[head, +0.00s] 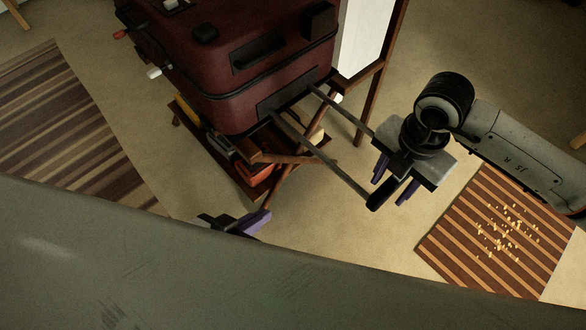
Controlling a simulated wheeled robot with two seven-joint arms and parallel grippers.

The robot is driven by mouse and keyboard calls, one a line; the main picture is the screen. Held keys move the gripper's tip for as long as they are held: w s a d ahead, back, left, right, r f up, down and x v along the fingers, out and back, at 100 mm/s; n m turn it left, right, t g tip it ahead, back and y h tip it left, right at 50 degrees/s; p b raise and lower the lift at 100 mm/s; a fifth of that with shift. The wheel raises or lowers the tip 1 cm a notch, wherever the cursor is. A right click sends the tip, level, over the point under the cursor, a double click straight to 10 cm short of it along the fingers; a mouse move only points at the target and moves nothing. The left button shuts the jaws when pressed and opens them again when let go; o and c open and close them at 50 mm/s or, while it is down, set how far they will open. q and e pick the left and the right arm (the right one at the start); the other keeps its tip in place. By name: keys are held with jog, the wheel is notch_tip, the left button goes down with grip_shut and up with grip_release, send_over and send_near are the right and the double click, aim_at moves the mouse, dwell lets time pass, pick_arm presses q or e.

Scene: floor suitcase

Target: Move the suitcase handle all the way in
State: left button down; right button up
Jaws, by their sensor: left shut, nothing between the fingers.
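The dark red suitcase (235,50) lies on a wooden rack. Its handle is pulled out, with two grey rods (325,157) running toward the lower right to a black grip (379,195). My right gripper (393,181) is over the grip, its purple fingers apart, one on each side of it. The gripper body hides the grip's far end, and I cannot tell if the fingers touch it. My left gripper (254,222) is shut and empty, low and left of the handle, apart from it. My own arm hides part of it.
The wooden rack (365,105) has items on its lower shelf, including an orange one (258,176). A striped mat (495,240) with scattered small pale bits lies at right. A striped rug (70,125) lies at left. Floor beyond the grip is open.

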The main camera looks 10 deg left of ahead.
notch_tip(320, 180, up, 7)
jog(key=shift+r+p, duration=0.2)
jog(key=shift+p, duration=0.6)
jog(key=s+a+r+n+g+y+p, duration=0.1)
jog(key=s+a+r+y, duration=0.3)
jog(key=a, duration=0.5)
jog(key=s+a+r+n+g+y+p, duration=0.1)
jog(key=s+a+r+g+y+p, duration=0.3)
jog(key=s+a+y, duration=0.3)
jog(key=shift+s+a+r+n, duration=0.4)
jog(key=shift+s+a+r, duration=0.2)
jog(key=shift+a, duration=0.8)
jog(key=shift+w, duration=0.1)
